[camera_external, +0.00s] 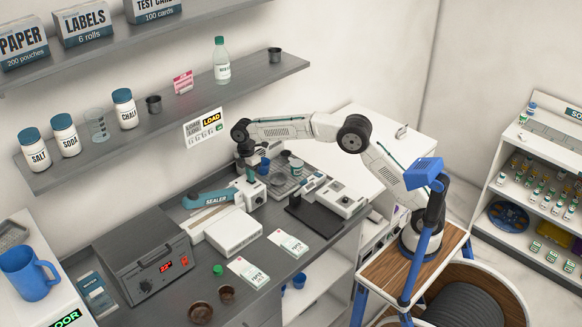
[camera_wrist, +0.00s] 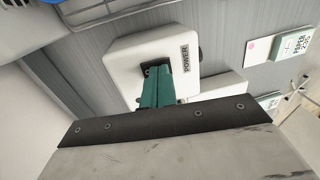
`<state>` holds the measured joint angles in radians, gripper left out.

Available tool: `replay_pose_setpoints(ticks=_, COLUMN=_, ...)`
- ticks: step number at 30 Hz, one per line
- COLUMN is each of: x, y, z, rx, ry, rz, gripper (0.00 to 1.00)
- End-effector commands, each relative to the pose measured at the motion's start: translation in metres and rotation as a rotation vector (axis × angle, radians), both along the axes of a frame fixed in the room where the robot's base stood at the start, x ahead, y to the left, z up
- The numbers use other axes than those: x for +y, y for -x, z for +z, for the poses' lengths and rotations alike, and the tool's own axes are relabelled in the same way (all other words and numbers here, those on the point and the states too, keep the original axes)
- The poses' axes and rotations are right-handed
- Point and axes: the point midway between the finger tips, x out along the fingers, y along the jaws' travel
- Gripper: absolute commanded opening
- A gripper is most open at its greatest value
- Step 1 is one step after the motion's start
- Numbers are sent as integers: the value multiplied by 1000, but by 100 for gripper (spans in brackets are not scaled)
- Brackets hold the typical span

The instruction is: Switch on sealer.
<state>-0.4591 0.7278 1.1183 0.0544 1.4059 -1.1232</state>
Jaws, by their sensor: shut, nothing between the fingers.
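The sealer (camera_external: 228,225) is a white unit with a blue-teal lever arm marked SEALER, on the grey bench in the external view. At its right end is a small white power box (camera_external: 254,195). In the wrist view this box (camera_wrist: 125,45) bears a POWER label (camera_wrist: 186,58), and a dark switch shows at its near edge, partly hidden by my fingers. My gripper (camera_external: 249,176) points down over the box, its teal fingers shut and empty. In the wrist view the fingertips (camera_wrist: 157,76) overlap the dark switch; I cannot tell whether they touch it.
A grey box with a red display (camera_external: 148,262) stands left of the sealer. Paper pouches (camera_external: 288,244) lie in front. A white device with a dark plate (camera_external: 315,216) and a wire tray with cups (camera_external: 290,180) are to the right. A LOAD panel (camera_external: 203,126) is behind my arm.

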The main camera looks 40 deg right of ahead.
Motion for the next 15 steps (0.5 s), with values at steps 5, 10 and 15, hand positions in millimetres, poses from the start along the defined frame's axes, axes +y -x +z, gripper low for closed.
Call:
replay_pose_setpoints(ticks=5, x=0, y=-4, z=1, rx=-1, ry=0, rz=0, gripper=0)
replay_pose_setpoints(ticks=10, x=0, y=-4, z=2, rx=-1, ry=0, rz=0, gripper=0)
replay_pose_setpoints(ticks=15, x=0, y=-5, z=9, rx=-2, ry=-1, rz=0, gripper=0)
